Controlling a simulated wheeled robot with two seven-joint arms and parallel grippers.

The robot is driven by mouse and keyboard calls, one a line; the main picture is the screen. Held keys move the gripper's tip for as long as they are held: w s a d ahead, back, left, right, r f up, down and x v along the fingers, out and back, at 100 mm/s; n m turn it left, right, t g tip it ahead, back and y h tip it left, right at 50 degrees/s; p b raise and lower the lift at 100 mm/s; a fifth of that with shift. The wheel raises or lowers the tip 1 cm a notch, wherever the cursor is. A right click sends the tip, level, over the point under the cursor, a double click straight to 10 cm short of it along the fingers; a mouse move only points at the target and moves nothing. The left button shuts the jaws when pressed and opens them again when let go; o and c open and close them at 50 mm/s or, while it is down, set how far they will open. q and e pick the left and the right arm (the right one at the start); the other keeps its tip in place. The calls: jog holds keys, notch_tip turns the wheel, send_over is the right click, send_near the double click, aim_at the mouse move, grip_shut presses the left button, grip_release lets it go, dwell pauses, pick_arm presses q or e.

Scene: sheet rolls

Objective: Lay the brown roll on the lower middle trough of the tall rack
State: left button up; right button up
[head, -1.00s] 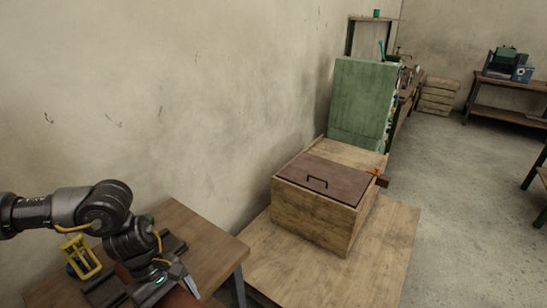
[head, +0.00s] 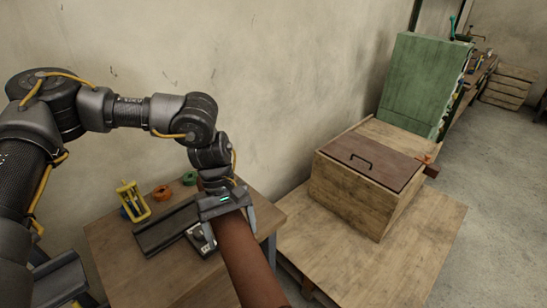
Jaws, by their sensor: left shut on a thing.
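The brown roll (head: 248,262) hangs at a slant from my left gripper (head: 226,208), which is shut on its upper end. The roll's lower end runs out of the bottom of the head view. It is in front of the right side of the wooden table. The tall rack with its lower middle trough cannot be made out in this view. My right gripper is not in view.
The wooden table (head: 115,265) bears a dark grey trough-shaped holder (head: 160,232), a yellow frame (head: 133,200), an orange ring (head: 162,193) and a green ring (head: 190,178). A lidded wooden crate (head: 345,195) stands on a pallet (head: 425,230); grey floor is clear beyond.

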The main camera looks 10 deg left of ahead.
pick_arm(q)
jog(key=s+d+m+g+y, duration=0.1)
jog(key=s+d+m, duration=0.4)
jog(key=d, duration=0.6)
jog(key=m+y, duration=0.1)
jog(key=m, duration=0.1)
jog(key=shift+d+m+y, duration=0.25)
jog(key=shift+m+y, duration=0.05)
jog(key=shift+y, duration=0.1)
jog(key=shift+a+f, duration=0.1)
